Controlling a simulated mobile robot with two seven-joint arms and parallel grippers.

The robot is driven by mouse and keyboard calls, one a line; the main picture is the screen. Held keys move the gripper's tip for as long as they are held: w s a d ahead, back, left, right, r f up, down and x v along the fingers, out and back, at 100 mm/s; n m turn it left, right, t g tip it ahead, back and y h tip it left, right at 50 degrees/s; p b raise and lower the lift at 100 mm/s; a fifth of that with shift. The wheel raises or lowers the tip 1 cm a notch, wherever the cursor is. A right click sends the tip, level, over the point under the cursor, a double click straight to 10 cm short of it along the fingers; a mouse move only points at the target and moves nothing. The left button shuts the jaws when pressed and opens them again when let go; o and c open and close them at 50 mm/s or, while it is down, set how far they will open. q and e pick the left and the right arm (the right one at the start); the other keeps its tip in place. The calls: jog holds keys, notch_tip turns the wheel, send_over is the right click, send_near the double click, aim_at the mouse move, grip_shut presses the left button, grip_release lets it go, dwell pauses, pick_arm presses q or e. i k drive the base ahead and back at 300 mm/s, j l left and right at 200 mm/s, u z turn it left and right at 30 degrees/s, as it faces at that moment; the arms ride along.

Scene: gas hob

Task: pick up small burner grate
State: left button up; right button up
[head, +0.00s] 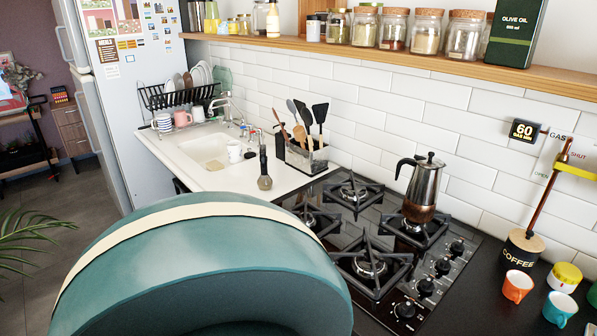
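The gas hob (345,236) is black, with several dark grates over its burners. One grate (353,193) is at the back left and bare. Another grate (413,233) at the back right has a moka pot (423,188) standing on it. A bare grate (371,268) is at the front right. A further grate (313,218) at the left is partly hidden by a large rounded teal shape in the foreground. I cannot tell for sure which grate is the small burner's. Neither of my grippers is in view.
Knobs (426,287) line the hob's right side. A utensil holder (306,156) stands behind it, beside the sink (209,149). A coffee canister (521,249), an orange cup (517,286) and a teal cup (559,308) stand at the right. A jar shelf (400,57) runs above.

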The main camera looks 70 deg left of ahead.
aim_at(337, 221)
jog(key=u, duration=2.15)
jog(key=i+j+z, duration=0.1)
jog(key=z, duration=1.05)
jog(key=j+z, duration=0.4)
jog(key=j, duration=0.15)
jog(key=k+j+z, duration=0.1)
jog(key=j+z, duration=0.35)
jog(key=k+j+z, duration=0.1)
jog(key=j, duration=0.3)
jog(key=k+j+z, duration=0.1)
jog(key=j, duration=0.25)
jog(key=k+j+z, duration=0.1)
jog(key=j, duration=0.25)
